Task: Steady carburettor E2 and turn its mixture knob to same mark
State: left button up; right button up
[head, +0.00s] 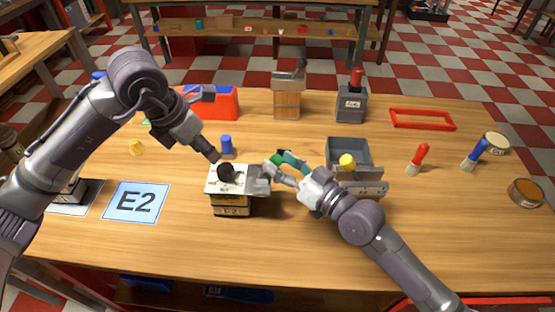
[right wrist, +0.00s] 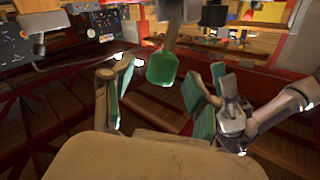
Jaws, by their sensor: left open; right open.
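Carburettor E2 (head: 232,206) stands upright on the table, a pale-topped block with a label on its front. Its black mixture knob (head: 226,173) sits on the top face; I cannot read the marks there. My left gripper (head: 214,158) points down just above and behind the knob, open, seemingly apart from it. My right gripper (head: 274,174) is open and low, close to the right side of the carburettor; I cannot tell whether it touches. In the right wrist view, its green-padded fingers (right wrist: 160,95) stand apart with nothing held. The carburettor is not clear in that view.
A blue E2 card (head: 136,202) lies left of the carburettor. A grey bin (head: 348,151) with a yellow-topped item stands behind my right arm. A blue peg (head: 226,145) stands behind the carburettor. Another unit at far left is partly hidden by my left arm. The front table area is clear.

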jog(key=shift+w+a, duration=0.5)
grip_shut()
dwell(0.9)
